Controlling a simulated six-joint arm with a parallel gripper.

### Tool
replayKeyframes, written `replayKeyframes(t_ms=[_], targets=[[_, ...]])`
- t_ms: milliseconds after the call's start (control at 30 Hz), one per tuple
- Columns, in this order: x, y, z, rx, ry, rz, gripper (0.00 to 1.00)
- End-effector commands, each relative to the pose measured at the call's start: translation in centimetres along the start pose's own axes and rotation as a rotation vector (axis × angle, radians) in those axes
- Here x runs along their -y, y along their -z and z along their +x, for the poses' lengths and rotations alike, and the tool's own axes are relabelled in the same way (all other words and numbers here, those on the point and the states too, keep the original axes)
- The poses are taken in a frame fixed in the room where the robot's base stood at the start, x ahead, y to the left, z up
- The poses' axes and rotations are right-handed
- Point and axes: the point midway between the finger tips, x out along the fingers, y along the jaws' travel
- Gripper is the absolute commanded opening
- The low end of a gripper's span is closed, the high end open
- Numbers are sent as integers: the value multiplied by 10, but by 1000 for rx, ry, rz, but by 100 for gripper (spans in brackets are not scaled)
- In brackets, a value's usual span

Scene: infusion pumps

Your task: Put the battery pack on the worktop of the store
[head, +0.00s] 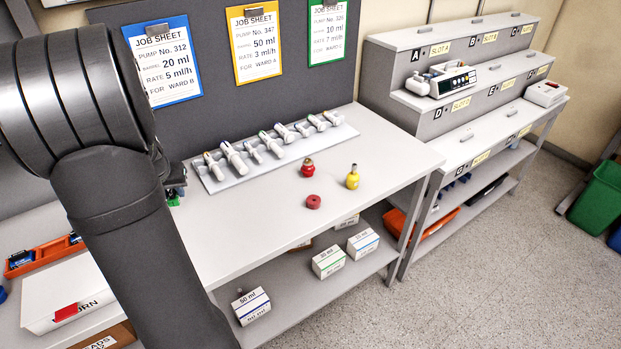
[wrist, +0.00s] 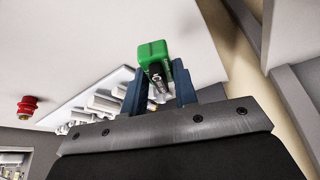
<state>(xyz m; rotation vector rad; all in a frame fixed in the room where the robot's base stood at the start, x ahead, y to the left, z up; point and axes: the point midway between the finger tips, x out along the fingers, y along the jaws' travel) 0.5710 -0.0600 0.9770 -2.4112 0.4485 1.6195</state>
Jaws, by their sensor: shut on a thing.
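My gripper (wrist: 159,90) is shut on a green block with a dark, printed face, which I take to be the battery pack (wrist: 152,50). In the wrist view it stands out between the two blue-grey fingers. In the head view my dark arm hides most of the gripper, and only a bit of green (head: 173,200) shows beside it, over the left part of a white worktop (head: 265,220). No label tells which surface is the store's. A grey stepped unit (head: 425,120) with lettered slots stands at the right and holds a white pump (head: 440,80).
A tray of syringes (head: 255,160) lies along the back of the worktop. The worktop's front right is bare. Boxes (head: 328,262) sit on the shelf below.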

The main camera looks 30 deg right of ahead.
Motion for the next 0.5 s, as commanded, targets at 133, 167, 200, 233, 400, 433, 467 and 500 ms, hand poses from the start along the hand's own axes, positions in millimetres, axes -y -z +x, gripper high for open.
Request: replayKeyframes(t_ms=[133, 167, 200, 233, 400, 433, 467, 500], targets=[[-66, 7, -8, 0, -29, 72, 0], [-79, 7, -10, 1, -35, 85, 0], [-95, 7, -12, 2, -41, 101, 0], [-108, 6, -14, 2, -46, 115, 0], [-176, -1, -28, 2, -75, 186, 0], [-187, -3, -30, 2, -81, 199, 0], [-198, -6, -33, 2, -86, 210, 0], [-214, -9, -37, 2, -92, 228, 0]])
